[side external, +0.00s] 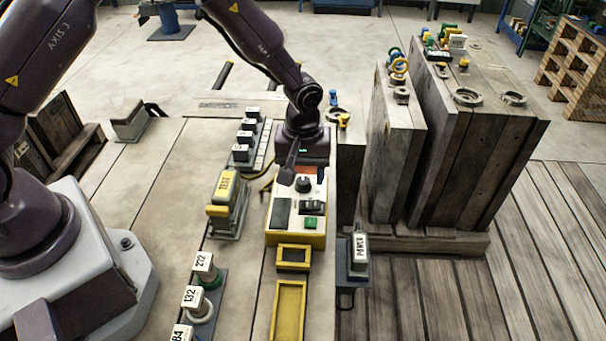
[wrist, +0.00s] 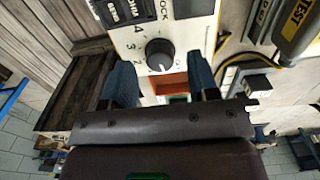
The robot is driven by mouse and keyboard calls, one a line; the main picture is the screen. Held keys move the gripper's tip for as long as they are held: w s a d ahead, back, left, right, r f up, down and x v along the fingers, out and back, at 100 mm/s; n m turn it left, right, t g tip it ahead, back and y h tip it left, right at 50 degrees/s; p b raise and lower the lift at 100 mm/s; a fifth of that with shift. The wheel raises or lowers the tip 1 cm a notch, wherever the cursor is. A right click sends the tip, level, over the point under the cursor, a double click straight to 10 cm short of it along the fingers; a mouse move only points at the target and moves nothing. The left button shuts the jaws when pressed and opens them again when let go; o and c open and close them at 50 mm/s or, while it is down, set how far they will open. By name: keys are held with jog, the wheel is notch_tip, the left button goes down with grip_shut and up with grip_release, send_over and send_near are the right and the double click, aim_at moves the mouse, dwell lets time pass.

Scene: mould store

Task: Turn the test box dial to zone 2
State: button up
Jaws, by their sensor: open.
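The test box (side external: 297,237) is white and yellow and stands on the bench in the side view. Its black round dial (side external: 303,184) is on its top face, near the end by my gripper. In the wrist view the dial (wrist: 159,55) has the numbers 4, 3 and 2 printed around its left side. A pale mark shows on the knob's lower part; its exact setting is hard to read. My gripper (wrist: 160,80) is open, its two blue fingers on either side of the dial's line and apart from it. In the side view my gripper (side external: 296,160) is just above the box's far end.
A yellow TEST-labelled block (side external: 227,190) stands left of the box. A POWER-labelled block (side external: 358,252) stands to its right. Yellow trays (side external: 289,310) lie in front. Tall wooden moulds (side external: 470,150) stand at the right. Several numbered tags stand along the bench.

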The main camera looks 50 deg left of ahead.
jog(key=shift+f, duration=0.6)
jog(key=c, duration=0.9)
jog(key=shift+c, duration=0.2)
